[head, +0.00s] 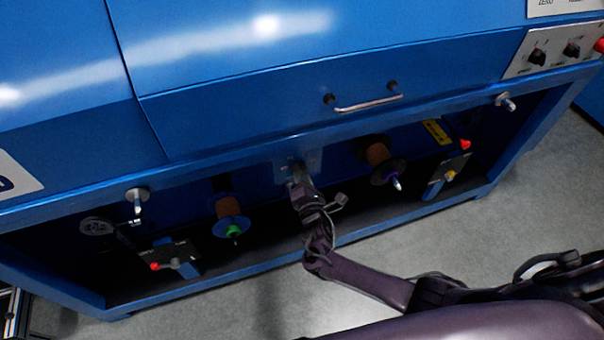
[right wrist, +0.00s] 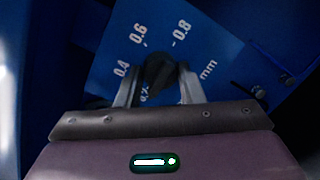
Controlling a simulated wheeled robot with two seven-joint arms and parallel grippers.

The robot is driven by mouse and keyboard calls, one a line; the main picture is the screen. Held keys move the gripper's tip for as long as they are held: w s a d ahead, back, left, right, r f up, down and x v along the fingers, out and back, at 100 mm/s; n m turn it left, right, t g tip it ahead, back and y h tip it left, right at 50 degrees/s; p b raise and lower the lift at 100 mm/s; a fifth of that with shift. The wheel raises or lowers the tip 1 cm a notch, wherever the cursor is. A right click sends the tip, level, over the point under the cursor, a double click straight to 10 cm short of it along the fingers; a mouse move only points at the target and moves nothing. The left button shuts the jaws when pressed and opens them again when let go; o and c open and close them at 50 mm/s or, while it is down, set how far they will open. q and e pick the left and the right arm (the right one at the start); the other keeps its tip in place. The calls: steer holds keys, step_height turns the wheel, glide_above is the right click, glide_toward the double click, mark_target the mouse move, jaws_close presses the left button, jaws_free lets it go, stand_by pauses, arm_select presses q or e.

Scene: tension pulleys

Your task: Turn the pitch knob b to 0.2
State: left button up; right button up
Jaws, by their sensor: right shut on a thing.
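The pitch knob (right wrist: 158,70) is black and sits on a blue scale plate (right wrist: 108,52) in the right wrist view. White marks 0.4, 0.6, 0.8 and "mm" show around it; a lower mark beside the left finger is partly covered. My right gripper (right wrist: 157,82) is shut on the knob, one finger on each side. I cannot tell which mark the knob points to. In the head view my right gripper (head: 298,178) reaches into the open lower bay at a small plate (head: 313,160), hiding the knob. My left gripper is not in view.
Copper-coloured spools (head: 228,206) and (head: 378,153) sit on either side of my right gripper. A lower frame rail (head: 380,227) runs in front of the bay. A drawer handle (head: 368,104) is above. Grey floor in front is clear.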

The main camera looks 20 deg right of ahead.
steer(key=o, duration=1)
steer(key=shift+s+a+p, duration=0.2)
steer(key=shift+s+p, duration=0.1)
steer(key=shift+s, duration=1.65)
steer(key=shift+s+a+p, duration=0.2)
steer(key=shift+s+p, duration=0.05)
steer(key=shift+s, duration=1.7)
